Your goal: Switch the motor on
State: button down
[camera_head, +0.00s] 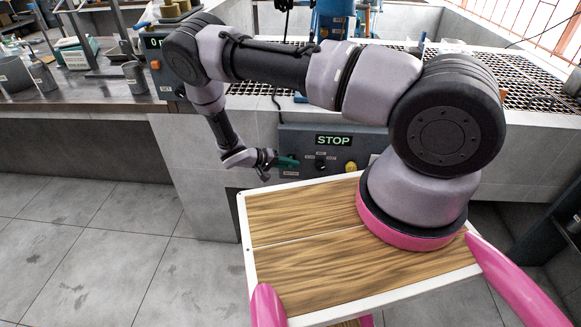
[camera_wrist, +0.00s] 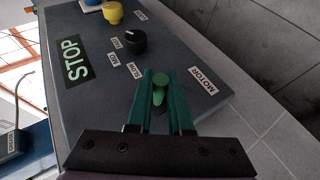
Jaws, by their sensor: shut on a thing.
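The control panel (camera_head: 310,148) is a grey box on the front of the bench, with a display reading STOP (camera_head: 333,140). In the wrist view the panel (camera_wrist: 90,115) fills the middle, with a label reading MOTOR (camera_wrist: 204,82) beside a green switch (camera_wrist: 159,92). My gripper (camera_wrist: 161,82) has green fingers at that switch, one on each side, shut on it. In the head view my gripper (camera_head: 288,161) reaches the panel's left part, and its fingers hide the switch there.
A black knob (camera_head: 320,163) and a yellow knob (camera_head: 350,167) sit right of the switch on the panel. A bench with metal grating (camera_head: 400,85) stands above it. My wooden-topped base is close in front. Grey tiled floor (camera_head: 110,230) lies open at left.

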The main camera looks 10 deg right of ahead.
jog(key=shift+w+r+n+g+y, duration=0.15)
jog(key=shift+r+n+g+y, duration=0.35)
jog(key=shift+g, duration=0.25)
jog(key=shift+w+r+n+g+y, duration=0.1)
jog(key=shift+r+n+g+y, duration=0.25)
jog(key=shift+n+g, duration=0.35)
jog(key=c, duration=0.8)
grip_release()
jog(key=shift+c, duration=0.2)
jog(key=v, duration=1.1)
